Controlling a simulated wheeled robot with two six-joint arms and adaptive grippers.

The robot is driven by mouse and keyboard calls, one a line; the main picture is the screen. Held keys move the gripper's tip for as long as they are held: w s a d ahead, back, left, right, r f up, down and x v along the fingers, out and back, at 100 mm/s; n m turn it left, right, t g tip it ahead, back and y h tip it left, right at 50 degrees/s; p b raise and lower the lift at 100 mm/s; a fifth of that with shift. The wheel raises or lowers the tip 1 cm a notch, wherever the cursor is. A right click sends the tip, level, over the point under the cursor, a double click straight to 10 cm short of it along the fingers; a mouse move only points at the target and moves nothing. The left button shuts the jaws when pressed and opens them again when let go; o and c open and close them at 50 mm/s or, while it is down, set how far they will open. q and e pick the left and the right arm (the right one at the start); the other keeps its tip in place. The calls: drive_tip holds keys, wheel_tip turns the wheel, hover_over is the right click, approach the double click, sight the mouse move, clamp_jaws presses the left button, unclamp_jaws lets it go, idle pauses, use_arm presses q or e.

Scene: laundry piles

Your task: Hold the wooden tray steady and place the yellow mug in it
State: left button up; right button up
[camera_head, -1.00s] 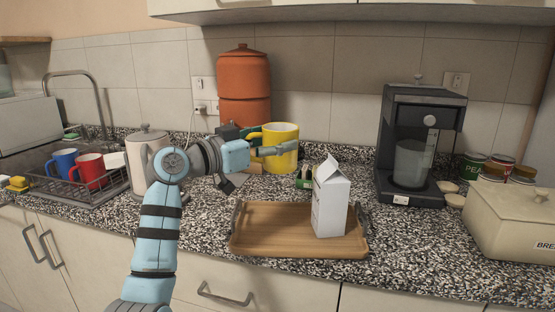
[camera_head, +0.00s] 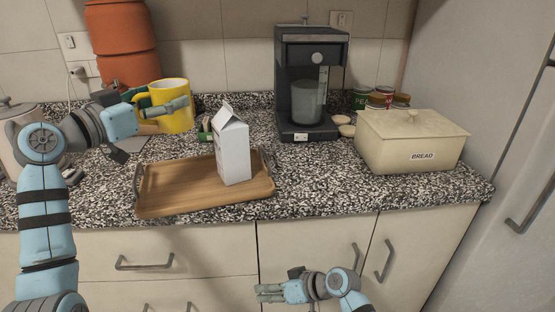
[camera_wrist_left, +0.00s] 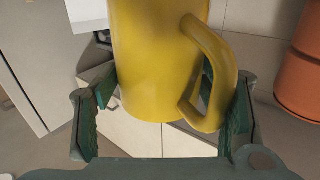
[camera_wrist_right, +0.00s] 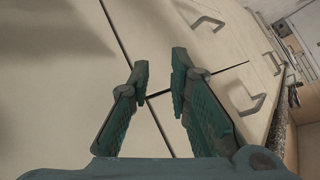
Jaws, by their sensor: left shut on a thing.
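The yellow mug (camera_head: 176,116) is behind the tray in the head view, its handle toward the left. My left gripper (camera_head: 176,106) is shut on it; in the left wrist view the mug (camera_wrist_left: 155,60) fills the space between the fingers. I cannot tell whether its base touches the counter. The wooden tray (camera_head: 180,190) lies on the counter near the front edge, with a dark handle at each end. My right gripper (camera_head: 270,293) is low in front of the cabinets, apart from the tray. Its fingers (camera_wrist_right: 160,75) are apart and empty.
A white carton (camera_head: 232,152) stands on the tray's right part. The tray's left part is bare. A coffee machine (camera_head: 290,95), a bread box (camera_head: 400,145) and several cans (camera_head: 383,97) stand to the right. An orange canister (camera_head: 120,45) is at the back left.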

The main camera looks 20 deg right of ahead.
sight(265, 154)
drive_tip(key=w+a+r+n+t+y, duration=0.1)
drive_tip(key=a+r+n, duration=0.2)
drive_tip(key=r, duration=0.8)
drive_tip(key=w+a+r+n+t+y, duration=0.1)
drive_tip(key=a+r+n, duration=0.25)
drive_tip(key=r, duration=0.75)
drive_tip(key=a+r+n, duration=0.3)
drive_tip(key=r, duration=0.8)
drive_tip(key=w+d+m+t+h, duration=0.1)
drive_tip(key=d+m+h, duration=0.1)
drive_tip(key=w+d+r+m+t+h, duration=0.1)
drive_tip(key=d+m+h, duration=0.1)
drive_tip(key=m, duration=0.1)
drive_tip(key=w+d+r+m+t+h, duration=0.1)
drive_tip(key=d+m+t+h, duration=0.1)
drive_tip(key=d, duration=0.1)
drive_tip(key=shift+w+d+r+m, duration=0.1)
drive_tip(key=shift+w+r+m, duration=0.05)
drive_tip(key=shift+w+m, duration=0.1)
drive_tip(key=d+r+m+h, duration=0.1)
drive_tip(key=d+m+h, duration=0.3)
drive_tip(key=d+m, duration=0.2)
drive_tip(key=shift+t+h, duration=0.3)
drive_tip(key=shift+t, duration=0.1)
drive_tip(key=x, duration=1.1)
drive_tip(key=shift+d, duration=0.15)
drive_tip(key=shift+s, duration=0.1)
clamp_jaws()
